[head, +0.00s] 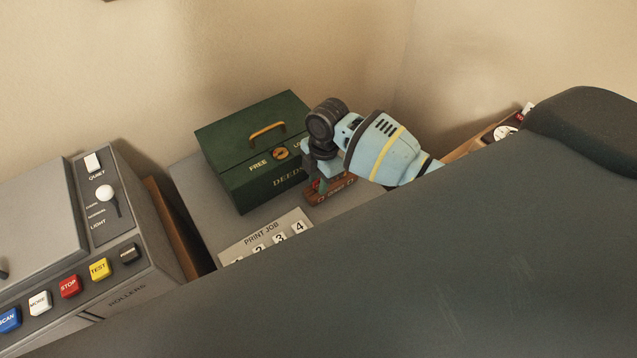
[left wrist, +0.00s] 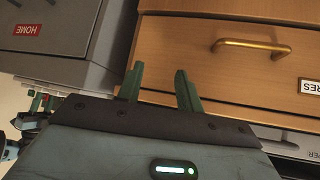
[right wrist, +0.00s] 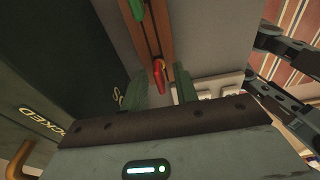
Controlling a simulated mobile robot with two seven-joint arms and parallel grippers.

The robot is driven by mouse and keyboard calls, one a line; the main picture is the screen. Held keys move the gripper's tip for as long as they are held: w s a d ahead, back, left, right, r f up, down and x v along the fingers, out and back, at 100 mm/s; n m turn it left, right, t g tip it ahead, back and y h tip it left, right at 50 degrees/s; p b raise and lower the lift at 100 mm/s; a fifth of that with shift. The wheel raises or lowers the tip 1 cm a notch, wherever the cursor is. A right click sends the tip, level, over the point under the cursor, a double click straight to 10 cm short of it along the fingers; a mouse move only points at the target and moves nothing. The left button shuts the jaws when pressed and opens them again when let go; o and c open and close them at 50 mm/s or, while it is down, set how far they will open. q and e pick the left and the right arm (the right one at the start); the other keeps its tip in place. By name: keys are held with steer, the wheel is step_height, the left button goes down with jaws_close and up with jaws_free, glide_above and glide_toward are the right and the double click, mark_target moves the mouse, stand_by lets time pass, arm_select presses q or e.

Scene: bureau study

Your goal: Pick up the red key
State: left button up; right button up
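The red key (right wrist: 159,78) shows in the right wrist view, at a narrow brown wooden holder (right wrist: 153,30). My right gripper (right wrist: 160,92) is open, with its green fingers on either side of the key and visible gaps to it. In the head view my right gripper (head: 318,188) is low over the wooden holder (head: 342,190), in front of the green deed box (head: 240,165). The gripper partly hides the holder there, and I cannot make out the key for certain. My left gripper (left wrist: 160,90) is open and empty, facing a wooden drawer front.
The deed box stands close beside my right gripper. A PRINT JOB card (head: 265,238) with number tiles lies in front. A grey machine with coloured buttons (head: 100,268) stands at left. In the left wrist view a drawer with a brass handle (left wrist: 252,46) is near.

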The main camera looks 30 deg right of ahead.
jaws_close()
arm_select(q)
steer(key=shift+f, duration=0.1)
steer(key=shift+d, duration=0.1)
arm_select(e)
steer(key=shift+r, duration=0.1)
steer(key=shift+r, duration=0.5)
steer(key=shift+s+a+r, duration=0.1)
steer(key=shift+s+r, duration=0.15)
steer(key=shift+r, duration=0.4)
steer(key=shift+s+r, duration=0.2)
steer(key=shift+r, duration=0.4)
arm_select(q)
steer(key=shift+w+a+r+p, duration=0.2)
steer(key=shift+w+r+p, duration=0.35)
steer(key=shift+r, duration=0.25)
arm_select(e)
steer(key=s+a+r, duration=0.1)
steer(key=s+a, duration=0.1)
steer(key=s, duration=1.3)
steer(key=shift+a+r, duration=0.15)
steer(key=shift+a, duration=0.1)
